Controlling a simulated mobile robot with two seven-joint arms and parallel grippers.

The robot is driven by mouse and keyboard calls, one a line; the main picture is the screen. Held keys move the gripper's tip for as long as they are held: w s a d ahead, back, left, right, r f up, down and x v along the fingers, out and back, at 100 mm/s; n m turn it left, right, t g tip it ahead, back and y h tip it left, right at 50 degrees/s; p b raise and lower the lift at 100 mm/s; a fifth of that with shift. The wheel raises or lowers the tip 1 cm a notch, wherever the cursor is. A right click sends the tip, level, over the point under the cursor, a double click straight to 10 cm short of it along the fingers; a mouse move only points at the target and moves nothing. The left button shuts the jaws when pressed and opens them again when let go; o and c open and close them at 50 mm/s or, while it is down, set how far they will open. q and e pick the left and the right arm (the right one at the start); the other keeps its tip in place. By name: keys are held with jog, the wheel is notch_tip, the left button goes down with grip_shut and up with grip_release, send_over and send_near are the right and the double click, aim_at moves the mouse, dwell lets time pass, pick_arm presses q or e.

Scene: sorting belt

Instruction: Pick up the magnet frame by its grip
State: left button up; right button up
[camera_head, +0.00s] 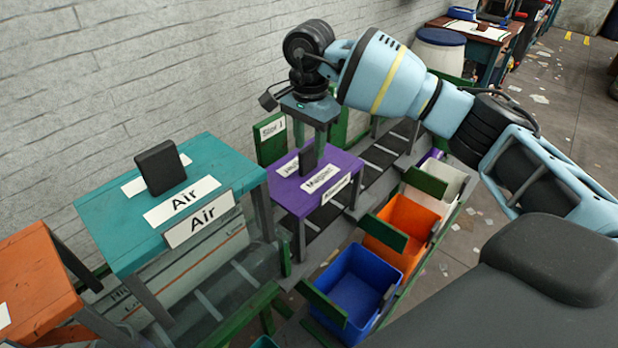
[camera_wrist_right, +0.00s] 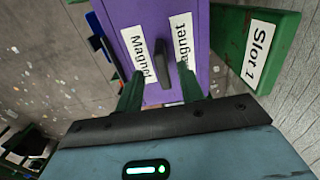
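The magnet frame (camera_head: 340,180) is a purple, table-like block with white "Magnet" labels and a dark upright grip (camera_head: 308,158) on top. In the right wrist view the purple top (camera_wrist_right: 160,12) and the dark grip (camera_wrist_right: 163,68) show ahead of the fingers. My right gripper (camera_head: 320,138) points down over the frame, just at the grip. In the wrist view its two green fingers (camera_wrist_right: 160,92) stand apart, with the grip between them and gaps on both sides. It is open and holds nothing. My left gripper is not in view.
A teal "Air" frame (camera_head: 105,215) with a dark grip stands left, and an orange one (camera_head: 35,285) at the far left. A green "Slot 1" board (camera_head: 270,140) stands behind the magnet frame. Blue (camera_head: 345,290) and orange (camera_head: 410,220) bins stand in front. A brick wall is behind.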

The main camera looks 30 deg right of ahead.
aim_at(299, 182)
jog(key=f, duration=0.4)
jog(key=shift+w+f, duration=0.1)
jog(key=shift+w, duration=0.1)
grip_shut()
dwell(1.2)
